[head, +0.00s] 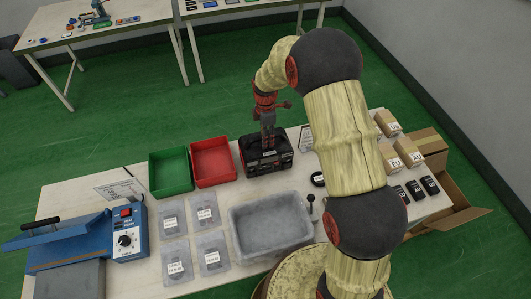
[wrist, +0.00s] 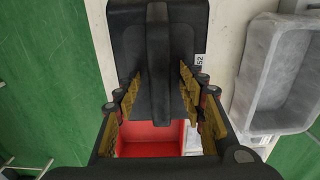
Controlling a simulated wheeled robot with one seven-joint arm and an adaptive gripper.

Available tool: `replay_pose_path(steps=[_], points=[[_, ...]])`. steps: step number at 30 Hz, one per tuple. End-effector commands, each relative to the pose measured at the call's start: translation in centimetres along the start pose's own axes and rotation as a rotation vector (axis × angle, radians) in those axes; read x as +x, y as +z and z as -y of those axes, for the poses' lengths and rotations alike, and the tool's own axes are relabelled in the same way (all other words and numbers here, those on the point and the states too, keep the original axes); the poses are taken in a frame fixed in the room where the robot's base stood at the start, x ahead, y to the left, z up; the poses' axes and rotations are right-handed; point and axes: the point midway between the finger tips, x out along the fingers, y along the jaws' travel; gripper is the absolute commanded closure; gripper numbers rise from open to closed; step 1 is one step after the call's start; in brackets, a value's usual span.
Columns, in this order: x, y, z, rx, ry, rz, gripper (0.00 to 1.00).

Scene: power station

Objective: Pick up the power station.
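The power station (head: 266,163) is a black box with a carry handle on top. It stands upright on the white table, near the far edge and just right of the red bin. In the wrist view its dark top fills the upper middle, with the raised handle (wrist: 157,55) running lengthwise. My gripper (head: 268,146) points down over it. In the wrist view my gripper (wrist: 159,88) is open, one gold-padded finger on each side of the handle, with gaps showing. I cannot tell how far down the fingertips reach beside the handle.
Left of it are a red bin (head: 235,167) and a green bin (head: 166,189). A grey tray (head: 233,238) lies in front. Labelled bags (head: 174,219) and a blue machine (head: 87,239) are on the left. Cardboard boxes (head: 385,119) and black adapters (head: 415,190) are on the right.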

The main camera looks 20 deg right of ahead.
Motion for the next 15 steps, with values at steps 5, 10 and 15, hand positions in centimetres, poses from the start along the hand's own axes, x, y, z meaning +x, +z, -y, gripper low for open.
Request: replay_pose_path(steps=[5, 10, 15], points=[[0.00, 0.00, 0.01, 0.000, 0.000, 0.000, 0.70], [0.00, 0.00, 0.02, 0.000, 0.000, 0.000, 0.80], [-0.01, 0.00, 0.01, 0.000, 0.000, 0.000, 0.90]])
